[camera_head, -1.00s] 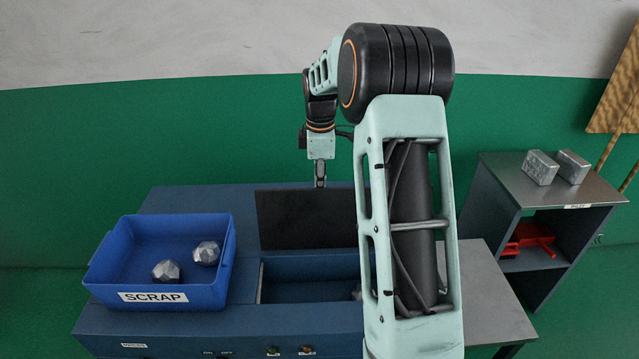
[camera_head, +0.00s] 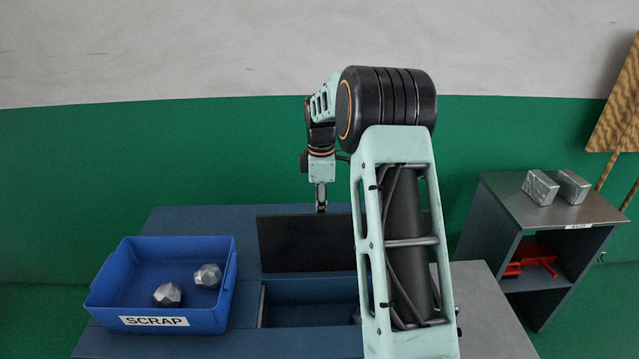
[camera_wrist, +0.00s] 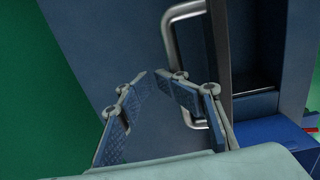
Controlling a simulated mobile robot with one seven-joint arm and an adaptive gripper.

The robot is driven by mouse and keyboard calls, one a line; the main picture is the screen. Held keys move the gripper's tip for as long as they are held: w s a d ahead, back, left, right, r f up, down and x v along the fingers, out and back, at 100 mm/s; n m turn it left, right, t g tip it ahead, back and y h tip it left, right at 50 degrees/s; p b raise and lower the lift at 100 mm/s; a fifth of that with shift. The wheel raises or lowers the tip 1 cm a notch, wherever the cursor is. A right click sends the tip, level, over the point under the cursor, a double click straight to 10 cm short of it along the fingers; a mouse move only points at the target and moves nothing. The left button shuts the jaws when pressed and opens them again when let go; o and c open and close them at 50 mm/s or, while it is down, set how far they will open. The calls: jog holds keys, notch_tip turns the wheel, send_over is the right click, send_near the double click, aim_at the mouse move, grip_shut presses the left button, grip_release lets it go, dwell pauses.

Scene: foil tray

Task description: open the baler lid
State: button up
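The baler lid (camera_head: 305,243), a dark panel, stands raised behind the opening of the blue baler (camera_head: 185,218). In the wrist view, the lid (camera_wrist: 219,50) is seen nearly edge-on, with a silver bar handle (camera_wrist: 169,38) on its side away from the opening. My gripper (camera_head: 321,209) is at the lid's top edge. In the wrist view, the fingers of my gripper (camera_wrist: 151,73) are apart, with nothing between them. The right finger overlaps the handle; I cannot tell whether they touch. My arm hides the right part of the lid and opening.
A blue SCRAP bin (camera_head: 103,291) with two metal lumps (camera_head: 207,276) stands on the baler's left. A grey shelf unit (camera_head: 510,205) at right carries two metal blocks (camera_head: 541,188) and red items (camera_head: 533,258) below. A grey table (camera_head: 490,310) is right of the baler.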

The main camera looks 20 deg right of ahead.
jog(key=w+d, duration=0.3)
jog(key=w, duration=0.6)
jog(key=shift+w+r, duration=0.3)
jog(key=shift+r, duration=0.05)
dwell(0.3)
jog(key=shift+r, duration=0.1)
notch_tip(320, 180, up, 7)
jog(key=shift+s+r, duration=0.2)
jog(key=shift+s, duration=0.05)
dwell(0.4)
dwell(0.4)
